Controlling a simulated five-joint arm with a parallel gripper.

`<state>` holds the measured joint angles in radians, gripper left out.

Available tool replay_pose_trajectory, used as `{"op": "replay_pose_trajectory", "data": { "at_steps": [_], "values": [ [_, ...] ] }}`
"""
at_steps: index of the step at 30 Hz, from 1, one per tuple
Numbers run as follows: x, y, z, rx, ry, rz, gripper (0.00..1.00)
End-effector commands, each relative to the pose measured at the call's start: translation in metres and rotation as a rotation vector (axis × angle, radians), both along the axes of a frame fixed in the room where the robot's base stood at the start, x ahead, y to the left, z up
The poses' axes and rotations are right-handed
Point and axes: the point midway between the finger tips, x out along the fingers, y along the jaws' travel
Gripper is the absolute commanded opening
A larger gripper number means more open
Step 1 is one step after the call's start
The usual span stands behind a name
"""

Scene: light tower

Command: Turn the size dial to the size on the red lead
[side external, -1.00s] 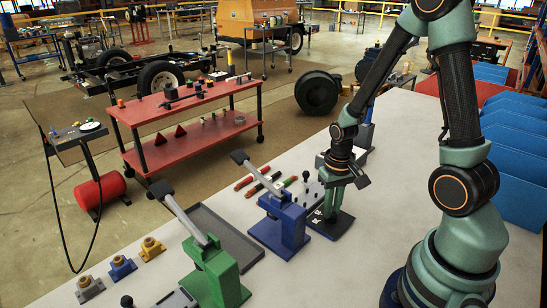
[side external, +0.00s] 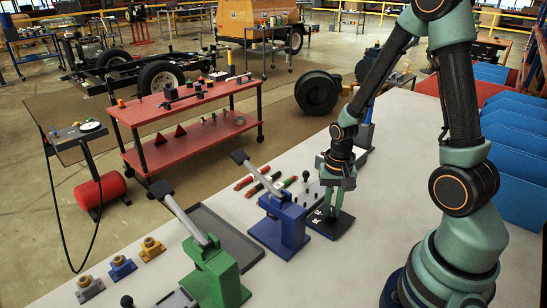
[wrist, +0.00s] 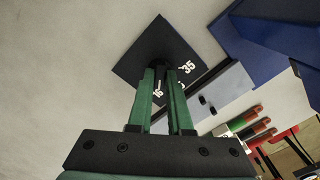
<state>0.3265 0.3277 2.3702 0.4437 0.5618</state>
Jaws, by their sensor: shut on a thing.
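The size dial is a dark plate with white size marks (wrist: 150,40) in the wrist view, where 35 and 16 can be read. It also shows on the bench in the side view (side external: 330,227). My gripper (wrist: 161,72) points down over the plate, its two green fingers shut on the dial's knob, which they mostly hide. My gripper also shows in the side view (side external: 331,208). A red lead (side external: 244,183) lies on the bench left of the dial, beside other red and green leads (side external: 287,183). Its size mark is too small to read.
A blue lever press (side external: 282,227) and a green lever press (side external: 215,272) stand left of the dial. A grey tray (side external: 222,235) lies between them. Several small fittings (side external: 122,266) sit at the bench's left edge. Bench right of the dial is clear.

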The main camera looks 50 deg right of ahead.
Motion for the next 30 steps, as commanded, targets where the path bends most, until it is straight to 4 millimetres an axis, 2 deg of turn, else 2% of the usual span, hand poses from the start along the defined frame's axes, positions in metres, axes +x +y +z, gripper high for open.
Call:
{"op": "replay_pose_trajectory", "data": {
  "at_steps": [5, 6, 8, 9, 21, 26, 30],
  "values": [
    [0.000, 0.000, 0.001, 0.000, 0.001, -0.002, 0.00],
    [0.000, 0.000, 0.001, 0.000, 0.001, -0.002, 0.21],
    [0.000, 0.000, 0.001, 0.000, 0.001, -0.002, 0.44],
    [0.000, 0.000, 0.001, 0.000, 0.001, -0.001, 0.47],
    [0.000, 0.000, 0.004, 0.000, -0.001, 0.000, 0.47],
    [0.001, 0.000, 0.021, -0.001, -0.005, 0.000, 0.47],
    [0.002, -0.001, 0.043, -0.002, -0.007, 0.000, 0.47]
  ]
}}
